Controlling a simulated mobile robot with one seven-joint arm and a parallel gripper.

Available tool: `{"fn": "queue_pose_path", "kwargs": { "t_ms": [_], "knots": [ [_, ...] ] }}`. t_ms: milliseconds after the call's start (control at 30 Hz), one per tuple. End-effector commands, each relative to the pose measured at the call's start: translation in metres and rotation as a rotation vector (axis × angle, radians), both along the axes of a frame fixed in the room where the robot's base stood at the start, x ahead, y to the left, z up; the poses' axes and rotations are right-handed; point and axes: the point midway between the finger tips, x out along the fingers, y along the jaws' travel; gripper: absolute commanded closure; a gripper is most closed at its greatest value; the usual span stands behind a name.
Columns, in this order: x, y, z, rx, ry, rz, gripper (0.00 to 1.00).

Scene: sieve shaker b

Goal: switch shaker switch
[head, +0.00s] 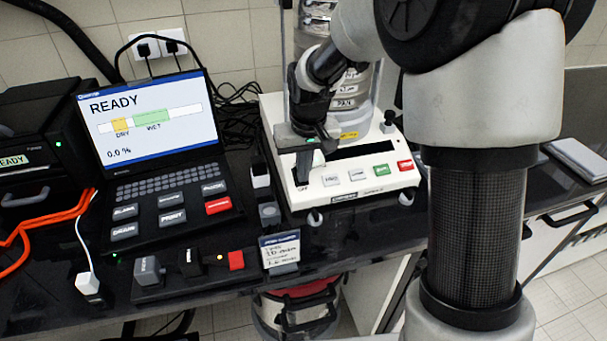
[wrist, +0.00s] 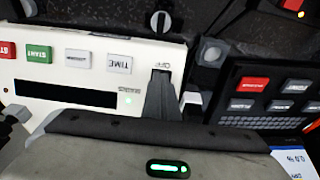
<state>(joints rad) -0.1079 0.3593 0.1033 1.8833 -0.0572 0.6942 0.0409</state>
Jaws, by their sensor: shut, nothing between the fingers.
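The sieve shaker (head: 375,178) has a cream base with a dark display and a row of buttons, with a clear sieve stack above. Its front left corner carries an OFF label. My gripper (head: 304,180) is shut and empty, pointing down at that corner. In the wrist view, which shows the panel upside down, my gripper's fingertips (wrist: 161,75) are right at the OFF label, beside the TIME button (wrist: 120,63). The fingers hide most of the switch, so its position cannot be told. I cannot tell whether they touch it.
A laptop-like console (head: 150,130) showing READY stands to the left. A small block with a red button (head: 236,260) and a label card (head: 280,252) are at the bench's front edge. A green START button (head: 382,171) and a red STOP button (head: 405,165) are on the panel.

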Motion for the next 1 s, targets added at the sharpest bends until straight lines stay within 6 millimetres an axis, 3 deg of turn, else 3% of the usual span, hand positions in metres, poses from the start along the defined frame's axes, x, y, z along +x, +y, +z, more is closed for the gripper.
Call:
{"fn": "queue_pose_path", "kwargs": {
  "t_ms": [133,800,1000],
  "knots": [
    [-0.002,0.0,-0.006,-0.001,0.011,-0.001,1.0],
    [0.017,0.003,0.002,0.0,-0.001,0.0,1.0],
    [0.017,0.003,0.021,0.0,-0.001,-0.001,1.0]
  ]
}}
